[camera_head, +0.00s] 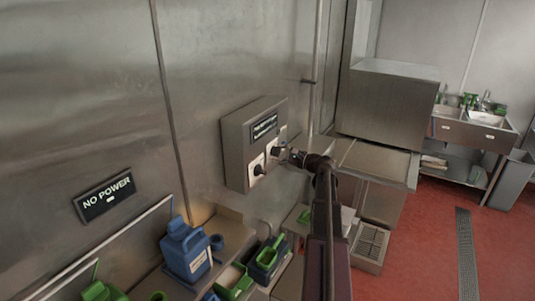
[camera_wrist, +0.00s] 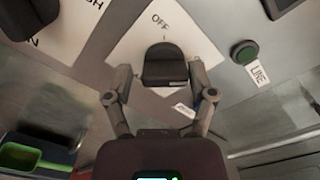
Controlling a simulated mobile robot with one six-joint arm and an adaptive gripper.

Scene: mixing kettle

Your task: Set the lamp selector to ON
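A grey control box (camera_head: 236,150) is mounted on the steel wall and carries black selector knobs on white plates. In the wrist view one black knob (camera_wrist: 165,64) sits on a white plate (camera_wrist: 128,48) with an "OFF" label above it. My gripper (camera_wrist: 160,76) is open, with one finger on each side of this knob; contact is not clear. A second black knob (camera_wrist: 30,14) is at the upper left, partly cut off. In the head view my gripper (camera_head: 291,156) is at the right side of the box front. Which knob is the lamp selector cannot be read.
A green button (camera_wrist: 244,53) with a small tag is right of the knob. A "NO POWER" sign (camera_head: 106,194) hangs on the wall. Below are a blue jug (camera_head: 186,250) and green scoops (camera_head: 270,250). A steel cabinet (camera_head: 388,105) stands right of the box.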

